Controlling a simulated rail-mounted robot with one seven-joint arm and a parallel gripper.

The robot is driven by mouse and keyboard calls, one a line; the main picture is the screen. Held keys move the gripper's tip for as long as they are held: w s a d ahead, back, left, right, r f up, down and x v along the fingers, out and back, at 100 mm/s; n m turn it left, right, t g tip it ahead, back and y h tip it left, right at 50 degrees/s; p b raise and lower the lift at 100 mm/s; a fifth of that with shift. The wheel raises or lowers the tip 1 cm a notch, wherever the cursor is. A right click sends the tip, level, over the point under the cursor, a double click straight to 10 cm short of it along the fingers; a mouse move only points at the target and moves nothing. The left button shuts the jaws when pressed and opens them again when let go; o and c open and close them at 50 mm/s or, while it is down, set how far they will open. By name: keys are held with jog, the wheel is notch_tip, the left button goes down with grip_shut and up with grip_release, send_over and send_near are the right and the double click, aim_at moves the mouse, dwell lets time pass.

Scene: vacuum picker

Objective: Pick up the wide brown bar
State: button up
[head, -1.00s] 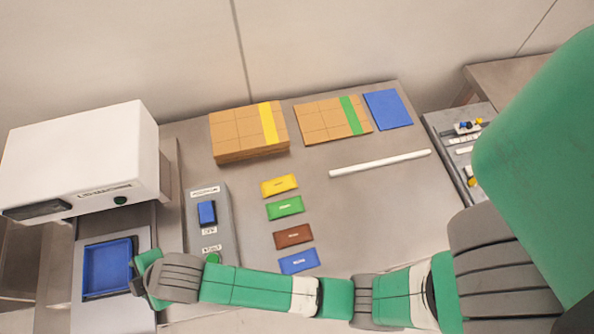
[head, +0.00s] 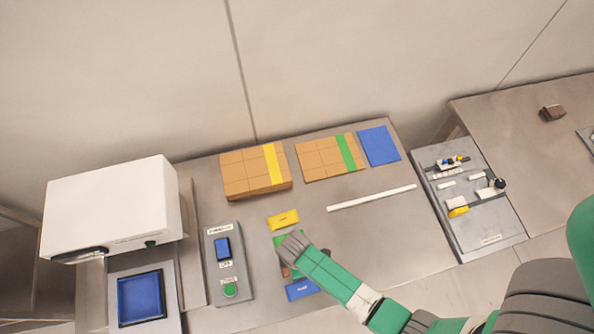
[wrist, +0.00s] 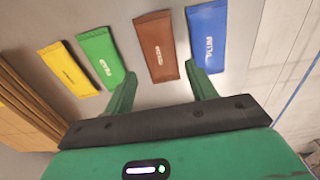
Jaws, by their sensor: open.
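A brown packet (wrist: 160,46) lies flat in a row between a green packet (wrist: 100,58) and a blue packet (wrist: 206,37); a yellow packet (wrist: 67,68) is at the row's end. My gripper (wrist: 163,84) is open and empty, its two green fingers apart, with the brown packet ahead of the gap between them. In the head view, my gripper (head: 290,245) is over the row and hides most of the brown packet. A small dark brown block (head: 552,113) lies on the far right table. I cannot tell which brown piece is the wide bar.
Cardboard boxes (head: 250,176), a blue sheet (head: 379,146) and a white rod (head: 372,198) lie behind the row. A button panel (head: 236,285), a white machine (head: 110,208) and a blue tray (head: 121,304) are left. A grey fixture board (head: 483,226) is right.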

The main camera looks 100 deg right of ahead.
jog(key=f, duration=0.5)
jog(key=shift+s, duration=0.3)
jog(key=shift+r, duration=0.1)
jog(key=c, duration=0.8)
jog(key=shift+o, duration=0.2)
jog(key=shift+r, duration=0.1)
jog(key=shift+r, duration=0.65)
jog(key=shift+s+a+r, duration=0.1)
jog(key=shift+a+r, duration=0.05)
jog(key=shift+r, duration=0.4)
jog(key=shift+s+a+r, duration=0.1)
jog(key=shift+r, duration=0.4)
jog(key=s+a, duration=0.3)
jog(key=s+a+r, duration=0.1)
jog(key=s+a, duration=0.6)
jog(key=a, duration=0.1)
jog(key=shift+s+a+r+b, duration=0.15)
jog(key=shift+a+r+b, duration=0.1)
jog(key=shift+b, duration=0.15)
